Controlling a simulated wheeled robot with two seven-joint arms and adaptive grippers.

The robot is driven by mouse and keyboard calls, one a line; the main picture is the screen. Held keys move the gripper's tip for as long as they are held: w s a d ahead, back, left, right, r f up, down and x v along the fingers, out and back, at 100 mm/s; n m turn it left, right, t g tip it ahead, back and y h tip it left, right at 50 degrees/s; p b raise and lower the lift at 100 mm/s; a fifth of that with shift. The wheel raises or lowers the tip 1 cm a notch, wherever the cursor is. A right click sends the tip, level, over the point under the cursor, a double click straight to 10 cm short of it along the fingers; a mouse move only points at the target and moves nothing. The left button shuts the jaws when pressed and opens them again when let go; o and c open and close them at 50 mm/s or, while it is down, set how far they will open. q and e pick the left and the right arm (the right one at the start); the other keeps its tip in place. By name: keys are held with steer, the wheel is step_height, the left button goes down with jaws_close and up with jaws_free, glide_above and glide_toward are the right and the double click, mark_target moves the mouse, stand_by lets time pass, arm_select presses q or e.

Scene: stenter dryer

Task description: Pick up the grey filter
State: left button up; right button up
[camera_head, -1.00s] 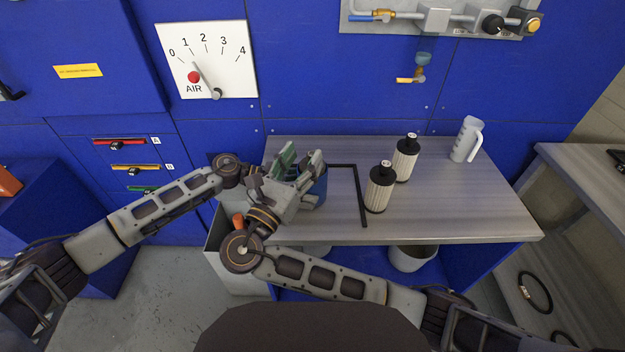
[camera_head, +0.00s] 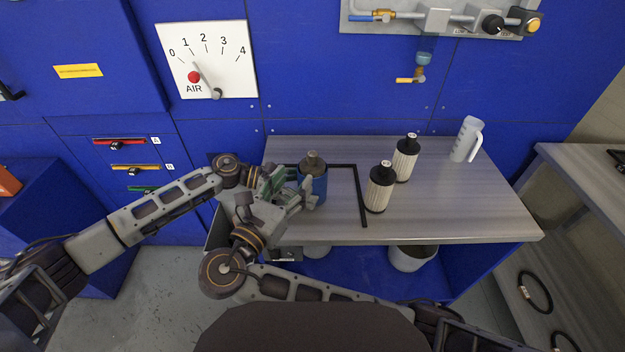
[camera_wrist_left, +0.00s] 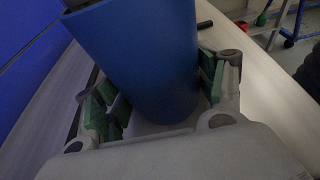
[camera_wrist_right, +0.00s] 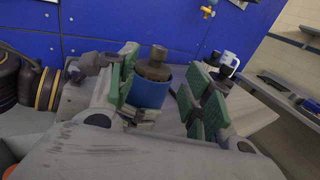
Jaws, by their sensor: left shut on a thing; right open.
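A blue cylinder (camera_head: 318,186) stands at the left of the grey table, with a grey-brown knobbed top (camera_head: 312,160) in its mouth. This top looks like the grey filter; its body is hidden inside. Both also show in the right wrist view, the blue cylinder (camera_wrist_right: 150,92) below the top (camera_wrist_right: 153,64). My left gripper (camera_wrist_left: 155,95) is shut around the blue cylinder's side; in the head view it is mostly hidden under my right arm. My right gripper (camera_head: 290,188) is open and empty, just left of and in front of the cylinder, its fingers pointing towards it.
Two cream pleated filters with black caps, one nearer (camera_head: 380,188) and one behind (camera_head: 405,158), stand right of a black bent bar (camera_head: 360,195). A white jug (camera_head: 466,140) stands at the back right. The table's right front (camera_head: 470,210) is clear. A bucket (camera_head: 412,257) sits below.

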mark_target(310, 158)
steer(key=shift+x, duration=2.8)
steer(key=shift+x, duration=2.6)
steer(key=shift+a+r, duration=0.1)
steer(key=shift+r, duration=0.05)
jaws_close()
